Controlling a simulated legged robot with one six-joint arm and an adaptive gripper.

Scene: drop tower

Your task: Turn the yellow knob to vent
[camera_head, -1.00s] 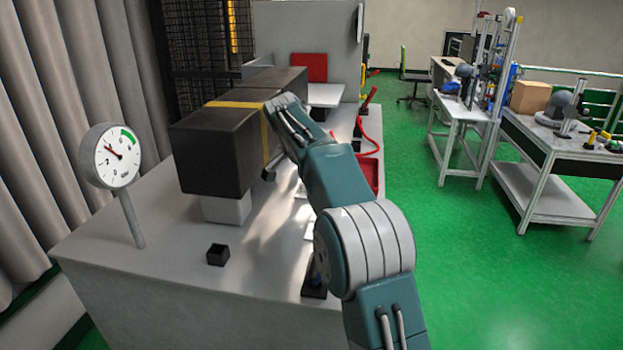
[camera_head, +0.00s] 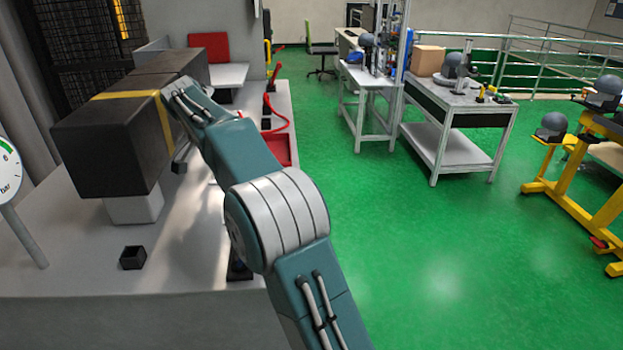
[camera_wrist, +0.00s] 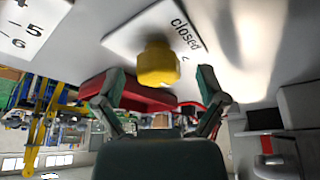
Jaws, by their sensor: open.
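The yellow knob (camera_wrist: 157,62) shows in the wrist view, on a pale plate (camera_wrist: 128,36) printed "closed". My gripper (camera_wrist: 162,80) is open, with one finger on each side of the knob in the picture. The fingertips appear slightly short of the knob, and I see no clear contact. In the head view the knob is hidden behind my arm, and my gripper is mostly hidden too.
A black box with a yellow band (camera_head: 110,140) stands on the grey bench (camera_head: 75,270), close to my arm. A small black cup (camera_head: 133,257) and a pressure gauge (camera_head: 8,170) are at left.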

